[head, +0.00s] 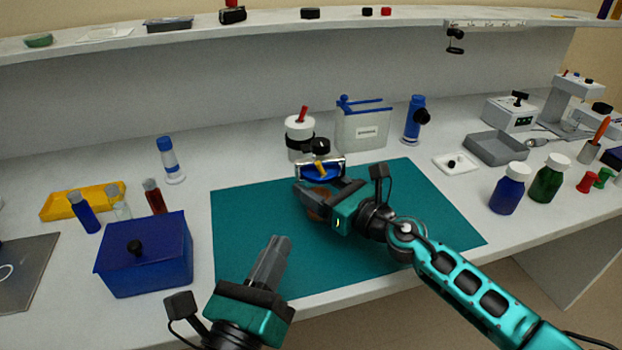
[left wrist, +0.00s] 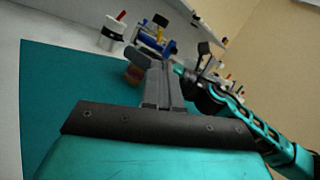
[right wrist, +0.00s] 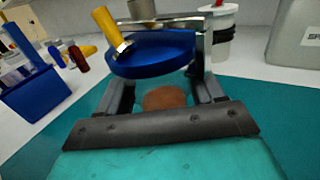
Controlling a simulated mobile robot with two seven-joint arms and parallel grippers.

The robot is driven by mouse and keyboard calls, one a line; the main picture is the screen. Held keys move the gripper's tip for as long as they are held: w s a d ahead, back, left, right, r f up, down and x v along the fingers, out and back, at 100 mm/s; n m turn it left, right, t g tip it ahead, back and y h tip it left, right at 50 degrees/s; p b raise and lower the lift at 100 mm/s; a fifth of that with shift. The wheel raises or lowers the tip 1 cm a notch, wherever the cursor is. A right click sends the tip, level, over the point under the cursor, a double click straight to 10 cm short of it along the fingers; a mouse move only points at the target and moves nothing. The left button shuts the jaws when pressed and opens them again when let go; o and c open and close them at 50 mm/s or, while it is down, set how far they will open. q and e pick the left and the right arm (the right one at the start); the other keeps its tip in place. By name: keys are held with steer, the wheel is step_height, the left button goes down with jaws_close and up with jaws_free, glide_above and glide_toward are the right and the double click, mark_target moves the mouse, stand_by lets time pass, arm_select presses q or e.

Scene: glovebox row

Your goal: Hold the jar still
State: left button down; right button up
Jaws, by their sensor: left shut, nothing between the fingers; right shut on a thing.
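A jar with a round blue lid (right wrist: 150,55) stands on the teal mat, with brown contents (right wrist: 165,98) showing below the lid. A metal frame with a yellow handle (right wrist: 108,27) sits at the lid. My right gripper (head: 318,190) is shut on the jar, its fingers on either side in the right wrist view; they partly hide the jar body in the head view. In the left wrist view, the brown part (left wrist: 133,75) shows beyond my left fingers.
The teal mat (head: 245,210) is mostly clear. A blue box (head: 145,260) and vials stand left. A white pot (head: 299,135), a grey-white container (head: 362,128) and a blue tube (head: 414,120) stand behind. Blue and green bottles (head: 547,178) stand right.

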mark_target(319, 165)
arm_select(q)
steer(key=x, duration=1.4)
steer(key=shift+d+r+m+g, duration=0.1)
steer(key=shift+r+m+g, duration=0.3)
steer(key=shift+m, duration=0.5)
steer(key=shift+w+d+r+m+g+y, duration=0.15)
steer(key=shift+d+m+g, duration=0.1)
steer(key=shift+m+g, duration=0.45)
steer(key=shift+s+d+r+m+g+y, duration=0.15)
steer(key=shift+d+m+g+y, duration=0.15)
steer(key=shift+m, duration=0.65)
steer(key=shift+w+d+r+m+g+y, duration=0.1)
steer(key=shift+w+d+r+m+g, duration=0.05)
steer(key=shift+m+g, duration=0.6)
steer(key=v, duration=1.4)
steer(key=shift+d, duration=0.15)
arm_select(e)
steer(key=o, duration=1.4)
